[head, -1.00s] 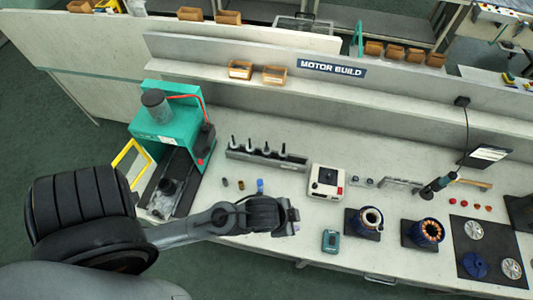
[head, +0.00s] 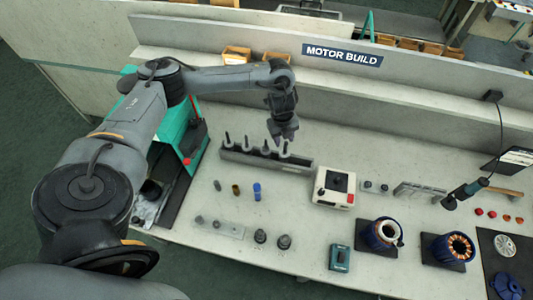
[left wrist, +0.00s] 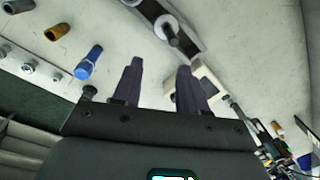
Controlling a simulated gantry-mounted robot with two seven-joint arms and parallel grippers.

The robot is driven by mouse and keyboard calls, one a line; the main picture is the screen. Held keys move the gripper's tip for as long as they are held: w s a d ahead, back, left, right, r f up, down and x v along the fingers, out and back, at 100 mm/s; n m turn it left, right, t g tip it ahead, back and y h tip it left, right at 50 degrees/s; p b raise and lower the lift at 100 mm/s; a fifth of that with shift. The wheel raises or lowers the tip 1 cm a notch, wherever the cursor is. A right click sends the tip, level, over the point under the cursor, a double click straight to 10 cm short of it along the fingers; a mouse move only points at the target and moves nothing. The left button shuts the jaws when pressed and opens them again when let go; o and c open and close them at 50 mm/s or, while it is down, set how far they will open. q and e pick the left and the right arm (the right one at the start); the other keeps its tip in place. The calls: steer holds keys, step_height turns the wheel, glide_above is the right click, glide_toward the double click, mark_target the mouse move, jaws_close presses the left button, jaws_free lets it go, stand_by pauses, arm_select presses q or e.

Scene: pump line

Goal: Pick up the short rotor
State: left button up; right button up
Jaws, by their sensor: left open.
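A long grey rack (head: 240,157) on the bench holds several upright rotors with dark shafts. I cannot surely tell by height which of them is the short rotor. My left gripper (head: 285,137) is above the right part of the rack, pointing down, just over the rightmost rotor (head: 284,150). In the left wrist view the left gripper (left wrist: 158,72) is open with nothing between its fingers. My right gripper is not in view.
A white box with a black top (head: 334,188) stands right of the rack. Small brown and blue cylinders (head: 257,191) stand in front. A green press (head: 180,130) is at the left, two wound stators (head: 383,235) at the right. A shelf with bins (head: 237,54) runs behind.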

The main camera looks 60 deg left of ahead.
arm_select(q)
steer(key=n+g, duration=0.1)
glide_toward(266, 140)
steer(key=shift+f, duration=5.5)
steer(key=shift+c, duration=0.2)
jaws_close()
steer(key=shift+r, duration=0.1)
